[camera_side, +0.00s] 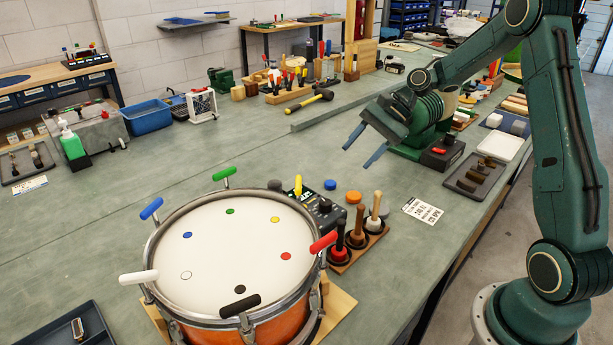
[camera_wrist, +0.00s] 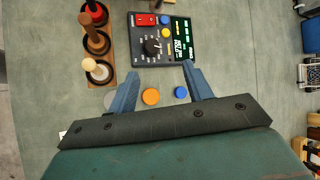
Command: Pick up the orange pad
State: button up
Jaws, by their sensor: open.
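The orange pad (camera_side: 353,197) is a small flat disc lying on the bench, behind the drum and beside the black box with a dial. In the wrist view the orange pad (camera_wrist: 151,97) shows between my two blue fingers, a little nearer the left finger. My gripper (camera_side: 360,148) is open and empty, raised above the bench. It also shows in the wrist view (camera_wrist: 161,75). A blue pad (camera_side: 330,184) lies close to the orange one; in the wrist view the blue pad (camera_wrist: 181,92) is next to the right finger. A grey pad (camera_wrist: 110,98) is partly hidden by the left finger.
The black dial box (camera_side: 323,213) stands close to the pads. A wooden rack (camera_side: 360,246) of upright sticks stands in front of them. The drum (camera_side: 235,255) with coloured handles is at the front. Bare bench lies behind the pads, and a printed card (camera_side: 422,211) lies to the right.

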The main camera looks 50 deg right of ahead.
jog(key=d+f+m+t+y, duration=0.1)
jog(key=d+f+m+y, duration=0.1)
jog(key=d+f+m, duration=0.3)
jog(key=m+t+y, duration=0.2)
jog(key=m, duration=0.1)
send_near(354, 194)
jog(key=shift+w+a+r, duration=0.2)
jog(key=shift+w+a, duration=0.3)
jog(key=shift+a, duration=0.2)
jog(key=shift+s+d+f+m, duration=0.25)
jog(key=shift+d+f+m, duration=0.1)
jog(key=shift+f, duration=0.15)
jog(key=shift+a, duration=0.1)
jog(key=shift+x, duration=3.7)
jog(key=shift+r, duration=0.1)
jog(key=c, duration=0.8)
